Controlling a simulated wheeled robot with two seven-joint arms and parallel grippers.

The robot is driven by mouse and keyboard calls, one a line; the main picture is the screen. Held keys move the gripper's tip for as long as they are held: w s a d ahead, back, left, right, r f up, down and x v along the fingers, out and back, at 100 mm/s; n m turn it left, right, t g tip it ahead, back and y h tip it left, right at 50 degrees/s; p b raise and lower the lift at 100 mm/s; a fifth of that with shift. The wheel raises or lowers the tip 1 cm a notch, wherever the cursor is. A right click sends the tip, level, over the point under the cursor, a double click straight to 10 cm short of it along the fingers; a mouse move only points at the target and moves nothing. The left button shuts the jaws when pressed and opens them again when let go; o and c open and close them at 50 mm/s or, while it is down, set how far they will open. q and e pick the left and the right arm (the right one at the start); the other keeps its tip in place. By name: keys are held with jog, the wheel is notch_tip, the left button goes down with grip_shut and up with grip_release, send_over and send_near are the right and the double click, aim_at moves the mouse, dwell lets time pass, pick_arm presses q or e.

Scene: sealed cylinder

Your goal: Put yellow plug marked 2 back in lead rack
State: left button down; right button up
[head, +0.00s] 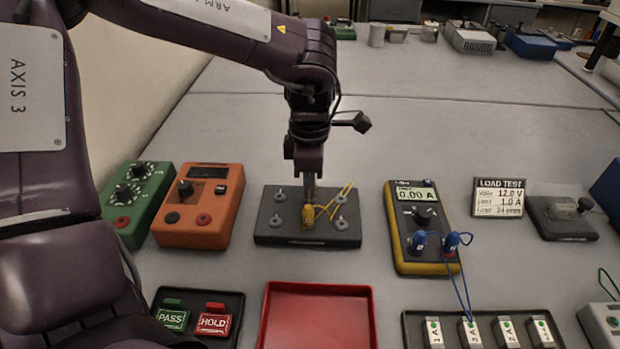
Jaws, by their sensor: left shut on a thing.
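The lead rack (268,232) is a dark grey block with several light pegs, in the middle of the bench in the head view. My left gripper (309,192) points straight down over the middle of the rack and is shut on a yellow plug (308,217). Yellow leads (334,203) run from there to the right over the rack. The plug's mark is too small to read. I cannot tell whether the plug touches the rack or hangs just above it. My right gripper is not in view.
An orange device (194,236) and a green device (126,200) stand left of the rack. A yellow-edged meter (409,193) with blue plugs stands to the right. A red tray (318,287) and a PASS/HOLD button panel (237,300) are in front.

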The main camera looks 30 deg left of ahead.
pick_arm(q)
jog(key=shift+f+b, duration=0.3)
dwell(0.5)
jog(key=c, duration=1.2)
grip_release()
notch_tip(320, 180, up, 8)
jog(key=shift+f, duration=0.1)
